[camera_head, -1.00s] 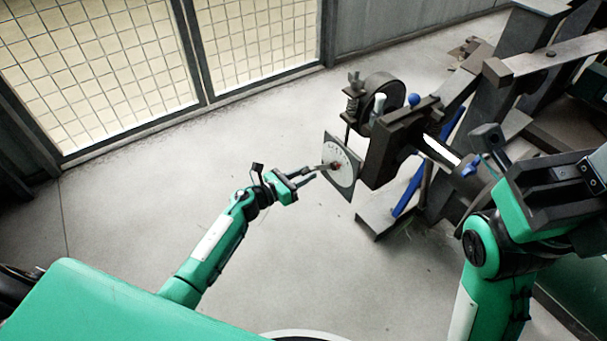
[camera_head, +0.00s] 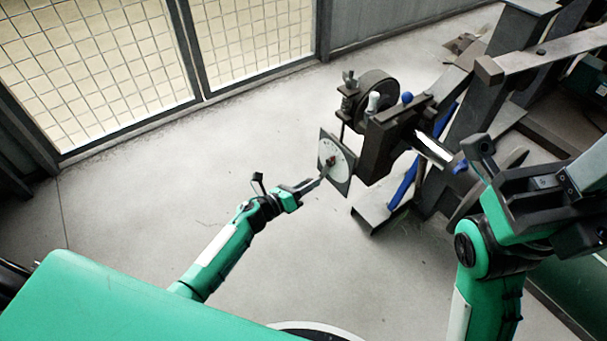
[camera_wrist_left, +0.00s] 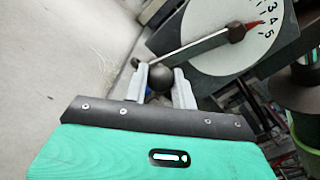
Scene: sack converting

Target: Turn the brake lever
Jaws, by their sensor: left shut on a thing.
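The brake lever (camera_wrist_left: 190,46) is a thin metal arm on a round white dial (camera_wrist_left: 215,58) with numbers.
A dark machine frame (camera_head: 385,150) with a spring-loaded wheel (camera_head: 376,88), blue knobs and a blue bar stands behind the dial. A mesh fence (camera_head: 95,65) closes the far side. The grey floor (camera_head: 200,150) left of the dial is clear.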

